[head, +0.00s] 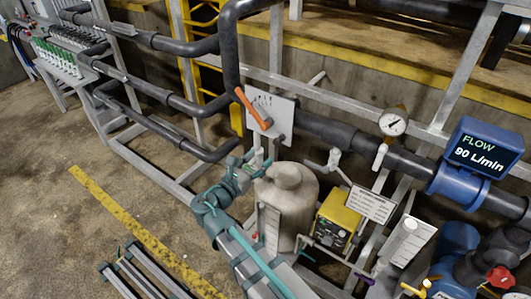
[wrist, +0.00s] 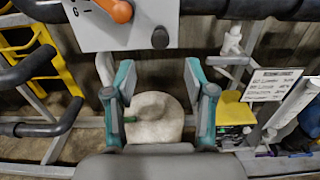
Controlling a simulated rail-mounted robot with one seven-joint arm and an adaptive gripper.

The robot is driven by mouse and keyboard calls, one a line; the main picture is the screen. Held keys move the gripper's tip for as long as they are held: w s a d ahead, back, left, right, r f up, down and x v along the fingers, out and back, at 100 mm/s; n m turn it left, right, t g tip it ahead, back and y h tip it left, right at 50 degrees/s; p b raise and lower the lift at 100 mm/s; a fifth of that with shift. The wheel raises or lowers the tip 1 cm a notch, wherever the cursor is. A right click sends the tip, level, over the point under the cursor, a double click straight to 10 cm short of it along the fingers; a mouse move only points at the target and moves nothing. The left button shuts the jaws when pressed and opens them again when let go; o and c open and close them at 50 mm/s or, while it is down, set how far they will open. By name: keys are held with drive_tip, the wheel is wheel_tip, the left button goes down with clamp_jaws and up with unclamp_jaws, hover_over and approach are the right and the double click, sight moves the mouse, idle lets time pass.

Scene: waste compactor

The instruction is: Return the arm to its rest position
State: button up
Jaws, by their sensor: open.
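My gripper (head: 250,163) is at the end of my teal and grey arm, left of the beige tank (head: 290,205) in the head view. In the wrist view my gripper (wrist: 158,72) has its two teal-edged fingers wide apart, with nothing between them. The tank's rounded top (wrist: 155,118) shows beyond and below the fingers there. The orange lever (head: 252,108) on its pale panel (head: 283,122) is above my gripper in the head view. The lever (wrist: 121,10) also shows at the top of the wrist view, apart from the fingers.
Dark pipes (head: 160,95) run on a grey frame at the left and behind. A gauge (head: 393,122), a blue flow meter (head: 478,155) reading 90 L/min and a yellow box (head: 337,222) stand to the right. Open floor (head: 60,235) lies to the left.

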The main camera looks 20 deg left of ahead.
drive_tip(key=shift+s+a, duration=0.15)
drive_tip(key=shift+s, duration=0.3)
drive_tip(key=s+d+f+m+g, duration=0.2)
drive_tip(key=d+f+m+g, duration=0.4)
drive_tip(key=f, duration=0.5)
drive_tip(key=s+d+f+m+g, duration=0.3)
drive_tip(key=d+f+m, duration=0.4)
drive_tip(key=f, duration=0.5)
drive_tip(key=s+d+f+m+g, duration=0.2)
drive_tip(key=d+f+m+g, duration=0.4)
drive_tip(key=f, duration=0.5)
drive_tip(key=s+d+f+m+g+y, duration=0.2)
drive_tip(key=s+d+f+m+g, duration=0.2)
drive_tip(key=s+d+f+m, duration=0.3)
drive_tip(key=s+d+f+m+g+y+b, duration=0.1)
drive_tip(key=s+d+f+m+g, duration=0.4)
drive_tip(key=s+d+f, duration=0.5)
drive_tip(key=s+d+m+y, duration=0.1)
drive_tip(key=s+d+m, duration=0.1)
drive_tip(key=s+d, duration=0.3)
drive_tip(key=shift+s+d+y, duration=0.15)
drive_tip(key=shift+s+y, duration=0.15)
drive_tip(key=shift+s, duration=1.35)
